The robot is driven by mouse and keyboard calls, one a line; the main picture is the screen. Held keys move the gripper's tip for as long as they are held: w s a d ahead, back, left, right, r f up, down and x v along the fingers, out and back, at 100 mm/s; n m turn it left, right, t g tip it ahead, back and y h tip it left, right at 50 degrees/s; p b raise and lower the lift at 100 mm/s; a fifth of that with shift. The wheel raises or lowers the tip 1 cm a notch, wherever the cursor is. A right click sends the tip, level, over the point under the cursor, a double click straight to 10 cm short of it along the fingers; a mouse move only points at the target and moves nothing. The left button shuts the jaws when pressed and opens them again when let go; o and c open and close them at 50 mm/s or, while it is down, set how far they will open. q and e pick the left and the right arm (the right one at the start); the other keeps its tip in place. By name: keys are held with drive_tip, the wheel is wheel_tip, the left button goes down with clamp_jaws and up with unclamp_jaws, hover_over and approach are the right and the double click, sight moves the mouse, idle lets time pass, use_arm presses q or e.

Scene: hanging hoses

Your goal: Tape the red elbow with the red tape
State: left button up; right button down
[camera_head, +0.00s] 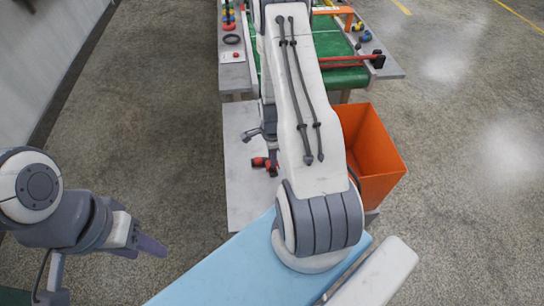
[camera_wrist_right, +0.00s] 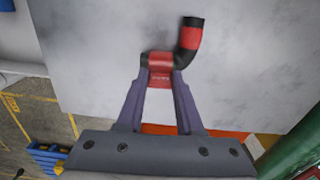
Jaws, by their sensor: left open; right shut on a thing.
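The red elbow (camera_head: 262,162) is a bent red and black piece over the pale grey table top. In the right wrist view the elbow (camera_wrist_right: 191,38) has a black end, a red band and a black bend, with red between my fingers. My right gripper (camera_wrist_right: 161,76) is shut on its lower red part. In the head view my right arm partly hides this gripper. My left gripper (camera_head: 145,248) is open, low at the left, away from the table and empty. I cannot pick out the red tape for certain; small coloured ring-like pieces (camera_head: 229,18) stand at the top.
The pale table top (camera_head: 238,195) is otherwise mostly bare. An orange bin (camera_head: 385,150) stands just right of it. Behind is a green conveyor (camera_head: 345,78) with a red bar (camera_head: 350,61) across it. A black ring (camera_head: 231,39) lies on its grey side plate. The floor at left is clear.

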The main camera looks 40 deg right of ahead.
drive_tip(key=shift+f+b, duration=0.75)
drive_tip(key=shift+f, duration=0.4)
idle(0.5)
drive_tip(key=shift+c, duration=2.4)
unclamp_jaws()
wheel_tip(320, 180, up, 10)
drive_tip(key=shift+r+b, duration=0.25)
drive_tip(key=shift+b, duration=0.1)
drive_tip(key=shift+a, duration=0.1)
